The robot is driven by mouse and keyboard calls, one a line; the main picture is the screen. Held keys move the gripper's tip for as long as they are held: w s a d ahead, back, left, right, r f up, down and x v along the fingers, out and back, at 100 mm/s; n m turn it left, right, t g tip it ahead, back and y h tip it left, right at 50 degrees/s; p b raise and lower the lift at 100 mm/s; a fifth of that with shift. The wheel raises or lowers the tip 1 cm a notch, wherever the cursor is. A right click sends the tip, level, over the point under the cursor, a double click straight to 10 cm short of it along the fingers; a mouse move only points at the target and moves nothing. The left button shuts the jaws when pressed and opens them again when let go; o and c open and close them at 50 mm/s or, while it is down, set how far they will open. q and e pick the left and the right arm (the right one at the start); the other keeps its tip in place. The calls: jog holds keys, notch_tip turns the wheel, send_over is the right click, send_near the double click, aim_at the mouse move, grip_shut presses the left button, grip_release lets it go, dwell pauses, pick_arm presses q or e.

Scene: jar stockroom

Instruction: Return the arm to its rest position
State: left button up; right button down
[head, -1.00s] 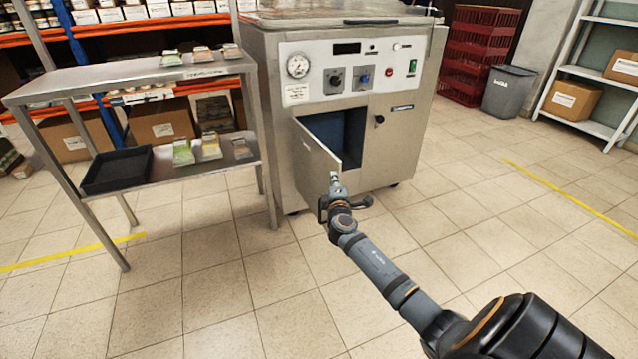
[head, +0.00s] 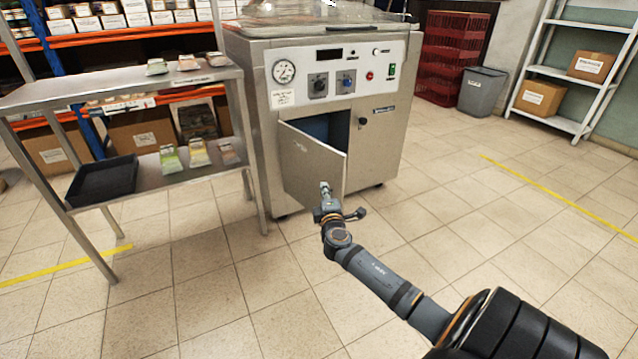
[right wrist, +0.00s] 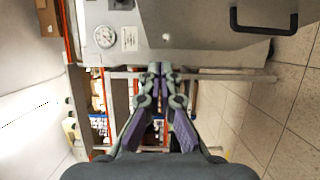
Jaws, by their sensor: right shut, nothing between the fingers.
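The steel cabinet machine (head: 385,140) stands upper middle in the head view, with its lower door (head: 308,165) partly open. A dark blue interior (head: 341,128) shows above and behind the door. My right arm reaches in from the lower right, and its gripper (head: 325,187) is in front of the door's lower part near its free edge. I cannot tell whether it touches the door. In the right wrist view the right gripper (right wrist: 158,68) has its fingers together and holds nothing. A grey panel (right wrist: 200,30) with a black handle (right wrist: 264,22) is beyond it. My left gripper is not in view.
A steel side table (head: 130,85) with a black tray (head: 103,180) and several packets stands left of the machine. A grey bin (head: 482,92), red crates (head: 455,55) and a white rack (head: 556,72) stand at the back right. The floor at right is clear.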

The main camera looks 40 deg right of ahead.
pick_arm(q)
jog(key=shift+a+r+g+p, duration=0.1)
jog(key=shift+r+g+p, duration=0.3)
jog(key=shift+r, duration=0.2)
pick_arm(e)
jog(key=s, duration=0.2)
jog(key=s+a, duration=0.1)
jog(key=s, duration=0.2)
jog(key=shift+f, duration=0.1)
jog(key=shift+s+a, duration=0.1)
